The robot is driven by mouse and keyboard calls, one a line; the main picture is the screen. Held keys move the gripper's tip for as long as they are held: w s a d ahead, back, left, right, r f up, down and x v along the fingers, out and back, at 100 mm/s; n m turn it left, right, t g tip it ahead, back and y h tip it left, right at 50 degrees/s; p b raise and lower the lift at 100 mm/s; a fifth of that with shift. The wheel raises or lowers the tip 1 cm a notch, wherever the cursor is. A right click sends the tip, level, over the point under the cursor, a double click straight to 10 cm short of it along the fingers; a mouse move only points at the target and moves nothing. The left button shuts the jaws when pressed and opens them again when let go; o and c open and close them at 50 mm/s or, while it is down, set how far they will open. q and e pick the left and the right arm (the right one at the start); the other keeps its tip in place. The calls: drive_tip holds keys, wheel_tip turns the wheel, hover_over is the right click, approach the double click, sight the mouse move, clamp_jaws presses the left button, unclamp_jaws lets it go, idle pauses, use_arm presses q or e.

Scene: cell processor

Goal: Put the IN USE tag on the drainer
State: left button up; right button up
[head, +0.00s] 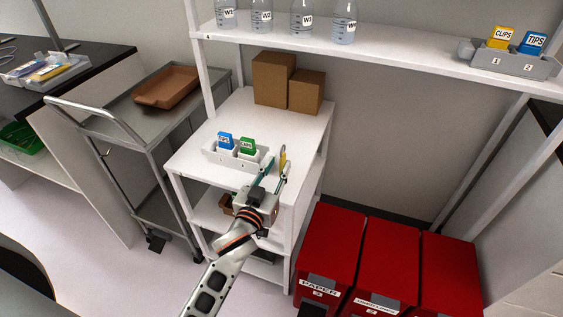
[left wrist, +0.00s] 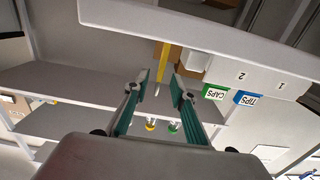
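My left gripper (head: 274,170) is open at the front right corner of the white shelf unit's top; in the left wrist view its teal fingers (left wrist: 160,84) stand apart. A thin yellow piece (head: 283,158), possibly the tag, is upright by the fingertips, at the right end of a small grey bin holder. In the left wrist view the yellow piece (left wrist: 164,62) lines up with the gap between the fingers; I cannot tell whether it is between them or beyond. No IN USE lettering is readable. I cannot identify a drainer in either view. My right gripper is not in view.
The grey holder (head: 212,157) carries blue TIPS (head: 225,140) and green CAPS (head: 247,146) cards. Two cardboard boxes (head: 272,80) stand behind. Red bins (head: 330,240) are at lower right. A metal cart (head: 115,112) with a brown tray (head: 166,87) stands left. Bottles (head: 262,18) line the upper shelf.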

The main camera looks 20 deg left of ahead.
sight(281, 161)
use_arm(q)
drive_tip(key=w, duration=0.4)
drive_tip(key=shift+w+d, duration=0.1)
drive_tip(key=shift+w, duration=0.15)
clamp_jaws()
